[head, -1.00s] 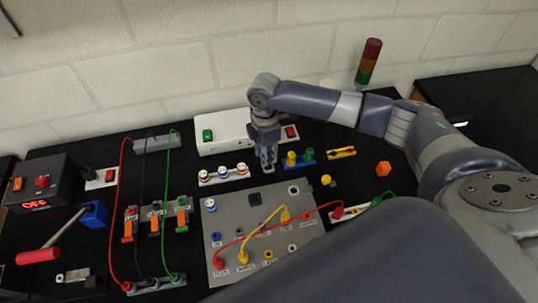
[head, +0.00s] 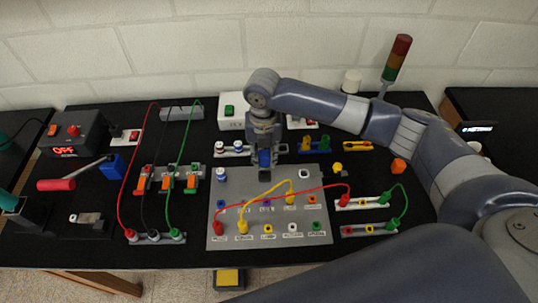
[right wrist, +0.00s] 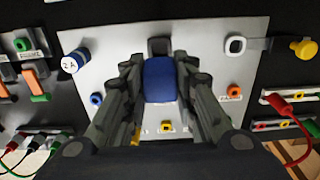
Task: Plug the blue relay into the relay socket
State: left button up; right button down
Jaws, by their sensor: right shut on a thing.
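The blue relay (right wrist: 160,80) is between the fingers of my right gripper (right wrist: 158,90), which is shut on it. In the head view the relay (head: 264,158) hangs below my right gripper (head: 265,160), over the upper middle of the grey panel (head: 222,225). A dark square that looks like the relay socket (right wrist: 159,46) shows just beyond the relay in the right wrist view. The relay and fingers hide part of it, and I cannot tell whether they touch. My left gripper is not in view.
Yellow (head: 270,205) and red (head: 290,198) cables arch over the panel. A blue-and-white fuse (head: 221,175) stands at its upper left. A signal tower (head: 396,60) stands at the back right.

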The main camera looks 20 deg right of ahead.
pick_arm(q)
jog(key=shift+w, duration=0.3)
pick_arm(e)
jog(key=shift+w, duration=0.1)
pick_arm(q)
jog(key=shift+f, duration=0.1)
pick_arm(e)
jog(key=shift+f, duration=0.15)
notch_tip(320, 180, down, 6)
jog(key=b, duration=0.5)
jog(key=shift+r+b, duration=0.2)
jog(key=shift+b, duration=0.2)
pick_arm(q)
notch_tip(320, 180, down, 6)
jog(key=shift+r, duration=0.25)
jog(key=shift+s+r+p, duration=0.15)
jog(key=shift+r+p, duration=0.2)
jog(key=shift+p, duration=0.05)
pick_arm(e)
jog(key=shift+r, duration=0.1)
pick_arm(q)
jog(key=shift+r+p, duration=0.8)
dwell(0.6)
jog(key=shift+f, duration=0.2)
pick_arm(e)
jog(key=shift+f, duration=0.55)
jog(key=c, duration=1.2)
grip_release()
